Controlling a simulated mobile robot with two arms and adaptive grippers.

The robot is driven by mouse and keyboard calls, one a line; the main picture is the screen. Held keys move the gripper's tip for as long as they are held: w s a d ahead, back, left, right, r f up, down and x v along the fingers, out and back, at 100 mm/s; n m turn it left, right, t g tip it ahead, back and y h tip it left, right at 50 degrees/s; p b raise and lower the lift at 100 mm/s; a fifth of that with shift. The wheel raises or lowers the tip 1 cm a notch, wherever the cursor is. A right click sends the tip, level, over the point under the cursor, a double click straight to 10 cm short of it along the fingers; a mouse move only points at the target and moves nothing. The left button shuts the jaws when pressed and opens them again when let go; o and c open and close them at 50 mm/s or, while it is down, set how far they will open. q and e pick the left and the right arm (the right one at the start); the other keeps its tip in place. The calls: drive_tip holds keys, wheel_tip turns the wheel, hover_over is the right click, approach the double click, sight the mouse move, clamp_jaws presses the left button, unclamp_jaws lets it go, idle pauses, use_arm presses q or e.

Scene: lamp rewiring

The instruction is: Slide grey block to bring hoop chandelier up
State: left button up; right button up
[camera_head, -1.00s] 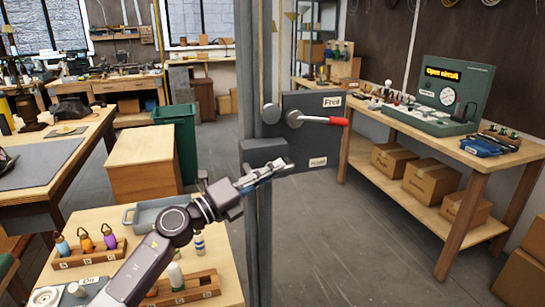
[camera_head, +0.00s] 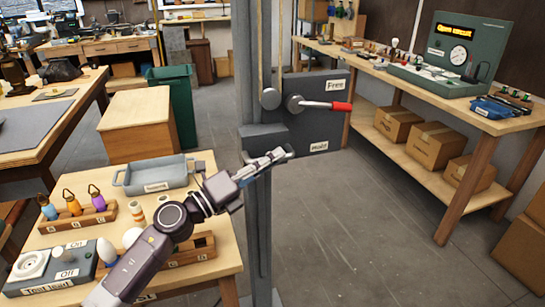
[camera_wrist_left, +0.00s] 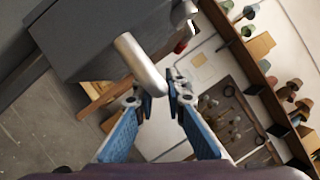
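The grey block (camera_head: 264,139) sits on the front of the grey upright post (camera_head: 252,200). My left gripper (camera_head: 279,158) is just in front of the block's lower right side. In the left wrist view the block (camera_wrist_left: 90,38) is dark grey, and a pale rod (camera_wrist_left: 140,62) sticks out from it. The rod's end lies at my left fingertips (camera_wrist_left: 160,100), which stand a little apart. I cannot tell whether they press on it. The hoop chandelier and my right gripper are not in view.
A grey plate with "Free" and "Hold" labels (camera_head: 318,146) carries a red-handled lever (camera_head: 341,106), pointing right. A test bench table (camera_head: 227,255) stands at the lower left. A workbench with a green meter box (camera_head: 455,55) is at right. The floor (camera_head: 370,220) between is clear.

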use_arm(q)
drive_tip(key=o, duration=0.5)
drive_tip(key=shift+r, duration=0.2)
drive_tip(key=shift+c, duration=0.2)
drive_tip(key=v, duration=1.2)
drive_tip(key=shift+w, duration=0.1)
